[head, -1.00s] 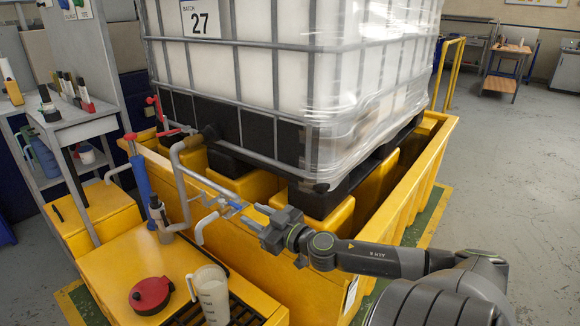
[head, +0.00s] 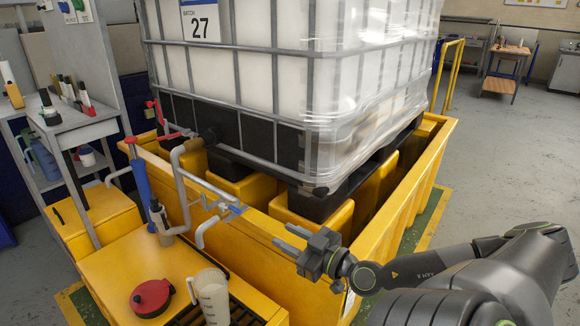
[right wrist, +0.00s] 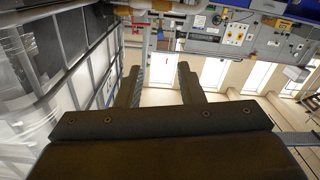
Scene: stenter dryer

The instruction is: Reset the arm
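My right gripper (head: 287,238) is in the head view, in front of the yellow bund, pointing left. Its two fingers are apart with nothing between them. In the right wrist view the fingers (right wrist: 158,85) are also spread and empty. The gripper is to the right of and apart from the grey pipe outlet with a blue-handled valve (head: 233,211). My left gripper is not in view.
A wrapped white IBC tank (head: 255,70) in a cage stands in the yellow bund (head: 408,210). A measuring jug (head: 211,297) and a red-lidded item (head: 151,297) are on the yellow platform (head: 125,262).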

